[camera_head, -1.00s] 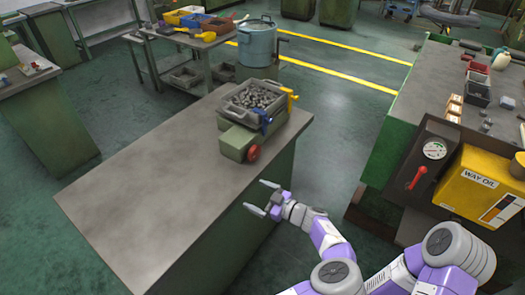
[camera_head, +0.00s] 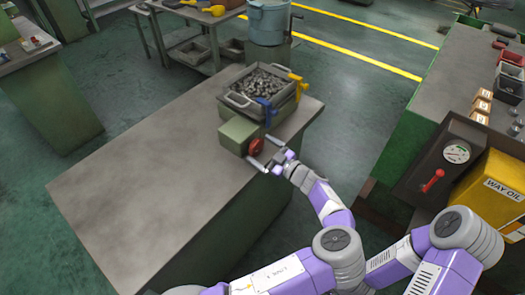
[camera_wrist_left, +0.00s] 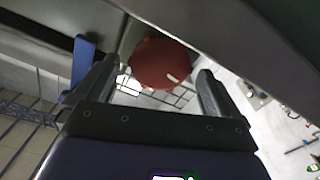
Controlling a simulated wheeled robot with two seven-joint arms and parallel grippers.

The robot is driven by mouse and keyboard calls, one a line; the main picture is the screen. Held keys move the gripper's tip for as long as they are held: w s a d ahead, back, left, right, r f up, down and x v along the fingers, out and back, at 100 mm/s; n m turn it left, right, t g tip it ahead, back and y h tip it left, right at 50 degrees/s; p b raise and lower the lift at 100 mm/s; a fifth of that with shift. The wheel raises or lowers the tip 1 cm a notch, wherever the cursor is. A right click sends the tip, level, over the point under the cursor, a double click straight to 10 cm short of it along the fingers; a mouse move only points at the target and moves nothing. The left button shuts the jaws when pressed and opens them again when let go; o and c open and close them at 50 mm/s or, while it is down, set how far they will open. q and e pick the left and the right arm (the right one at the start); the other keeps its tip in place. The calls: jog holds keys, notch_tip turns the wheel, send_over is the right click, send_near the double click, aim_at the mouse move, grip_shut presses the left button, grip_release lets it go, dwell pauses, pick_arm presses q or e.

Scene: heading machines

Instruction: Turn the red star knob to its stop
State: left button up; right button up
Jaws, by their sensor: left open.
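The red star knob (camera_head: 256,147) is on the front face of the green-grey block (camera_head: 237,134) at the right edge of the workbench. My left gripper (camera_head: 262,152) is open, with its fingertips close to the knob. In the left wrist view the round red knob (camera_wrist_left: 155,60) shows between the two open fingers of the left gripper (camera_wrist_left: 158,72), nearer the left finger. I cannot tell whether a finger touches it. The knob's lobes are not clear. My right gripper is not in view.
A grey tray of small metal parts (camera_head: 262,82) sits behind the block, with a blue lever (camera_head: 265,108) and a yellow one (camera_head: 296,84) near it. The workbench top (camera_head: 150,180) is clear to the left. A yellow WAY OIL unit (camera_head: 495,190) stands at right.

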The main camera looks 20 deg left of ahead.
pick_arm(q)
jog(key=shift+a, duration=0.15)
jog(key=shift+w, duration=0.1)
jog(key=c, duration=1)
jog(key=shift+c, duration=0.2)
jog(key=shift+m, duration=0.3)
jog(key=m+b, duration=0.1)
jog(key=m, duration=0.1)
jog(key=shift+m, duration=0.3)
jog(key=shift+w+m, duration=0.1)
jog(key=shift+m, duration=1.7)
jog(key=shift+b, duration=0.3)
